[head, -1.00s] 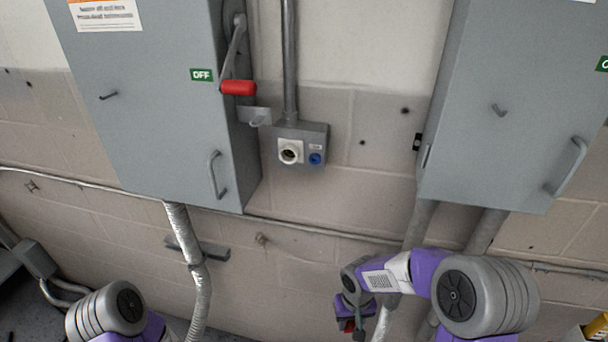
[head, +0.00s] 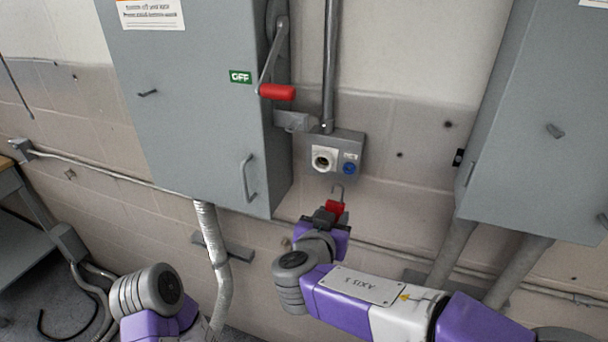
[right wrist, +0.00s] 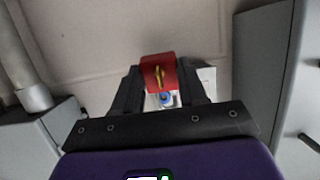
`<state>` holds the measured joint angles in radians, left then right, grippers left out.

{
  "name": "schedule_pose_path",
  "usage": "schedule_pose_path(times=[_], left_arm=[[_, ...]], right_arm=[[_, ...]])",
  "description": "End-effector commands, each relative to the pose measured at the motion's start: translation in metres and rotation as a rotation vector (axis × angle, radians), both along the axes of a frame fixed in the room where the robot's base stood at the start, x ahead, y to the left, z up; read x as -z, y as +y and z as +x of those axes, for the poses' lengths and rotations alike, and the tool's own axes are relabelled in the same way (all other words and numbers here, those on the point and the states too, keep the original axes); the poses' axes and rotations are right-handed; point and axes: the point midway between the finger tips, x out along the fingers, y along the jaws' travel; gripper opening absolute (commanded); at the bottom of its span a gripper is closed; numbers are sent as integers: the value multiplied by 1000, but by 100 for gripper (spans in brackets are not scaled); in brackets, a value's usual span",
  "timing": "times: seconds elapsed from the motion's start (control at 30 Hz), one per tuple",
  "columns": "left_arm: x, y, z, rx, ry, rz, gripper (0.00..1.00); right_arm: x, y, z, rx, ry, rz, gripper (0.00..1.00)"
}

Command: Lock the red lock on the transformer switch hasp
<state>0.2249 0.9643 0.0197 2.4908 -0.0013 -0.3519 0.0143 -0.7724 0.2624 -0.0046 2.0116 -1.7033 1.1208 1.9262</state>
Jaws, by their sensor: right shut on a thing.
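The red lock (head: 335,208) is in my right gripper (head: 328,213), its thin shackle pointing up. Whether the shackle is open is too small to tell. In the right wrist view, the red lock (right wrist: 158,72) shows a brass-coloured keyway face between the fingers of the right gripper (right wrist: 160,88). The hasp (head: 293,121) is a grey bracket on the right side of the left cabinet, above and left of the lock and apart from it. The switch handle (head: 277,91) has a red grip, beside a green OFF label (head: 240,77). My left gripper is out of view.
A grey outlet box (head: 348,146) with a white and a blue socket sits just above the lock, under a vertical conduit (head: 329,70). A handle (head: 247,178) sticks out of the left cabinet.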

Motion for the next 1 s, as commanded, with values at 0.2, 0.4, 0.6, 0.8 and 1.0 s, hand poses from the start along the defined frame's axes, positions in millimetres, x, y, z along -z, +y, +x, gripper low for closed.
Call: schedule_pose_path(times=[0.2, 0.4, 0.6, 0.8, 1.0], left_arm=[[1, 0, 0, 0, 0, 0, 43], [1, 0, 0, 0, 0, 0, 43], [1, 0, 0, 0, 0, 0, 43], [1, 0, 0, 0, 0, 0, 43], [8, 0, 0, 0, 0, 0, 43]], right_arm=[[-99, 41, -27, 36, -216, -64, 5], [-139, 53, -45, 26, -285, -89, 5], [-145, 55, -49, 24, -294, -95, 5], [-144, 55, -48, 24, -292, -95, 5], [-142, 54, -48, 23, -294, -93, 5]])
